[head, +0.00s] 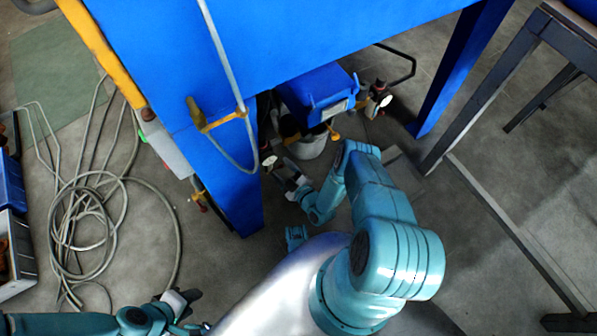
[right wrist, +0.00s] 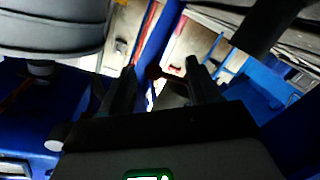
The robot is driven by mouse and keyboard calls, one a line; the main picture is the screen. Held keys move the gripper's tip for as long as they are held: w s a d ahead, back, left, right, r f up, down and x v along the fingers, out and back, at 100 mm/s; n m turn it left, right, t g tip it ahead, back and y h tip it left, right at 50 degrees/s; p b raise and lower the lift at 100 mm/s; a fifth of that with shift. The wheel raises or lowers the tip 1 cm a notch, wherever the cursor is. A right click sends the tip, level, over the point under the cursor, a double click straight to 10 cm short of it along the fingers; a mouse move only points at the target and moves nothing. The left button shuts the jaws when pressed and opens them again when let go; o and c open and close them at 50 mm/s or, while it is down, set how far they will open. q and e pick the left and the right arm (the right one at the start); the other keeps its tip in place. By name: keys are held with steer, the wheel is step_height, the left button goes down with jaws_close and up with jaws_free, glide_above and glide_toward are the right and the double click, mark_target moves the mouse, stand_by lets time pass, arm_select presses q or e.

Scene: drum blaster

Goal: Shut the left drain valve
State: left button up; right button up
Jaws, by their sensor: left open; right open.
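Under the blue cabinet (head: 280,45) in the head view, a white round gauge (head: 270,161) sits beside the cabinet's left leg, and another unit with a gauge and red part (head: 379,98) sits to the right. I cannot tell which part is the left drain valve. My right gripper (head: 284,168) is open beside the left gauge; contact is unclear. Its open fingers also show in the right wrist view (right wrist: 160,82), with a small dark red part (right wrist: 154,73) beyond. My left gripper (head: 192,297) is open and empty at lower left, away from the cabinet.
A grey bucket (head: 307,147) stands under the blue box. A coiled grey hose (head: 85,225) lies on the floor at left. A yellow-handled fitting (head: 222,120) is on the cabinet's side. A dark metal stand (head: 475,90) is at right.

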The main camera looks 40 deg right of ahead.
arm_select(q)
steer(key=r+p, duration=0.3)
steer(key=shift+s+d+r, duration=0.3)
steer(key=shift+s+d, duration=0.05)
steer(key=shift+d, duration=0.05)
arm_select(e)
steer(key=s+a+r, duration=0.1)
steer(key=s, duration=1.1)
steer(key=shift+a+r, duration=0.2)
steer(key=shift+a, duration=0.05)
steer(key=shift+s, duration=0.2)
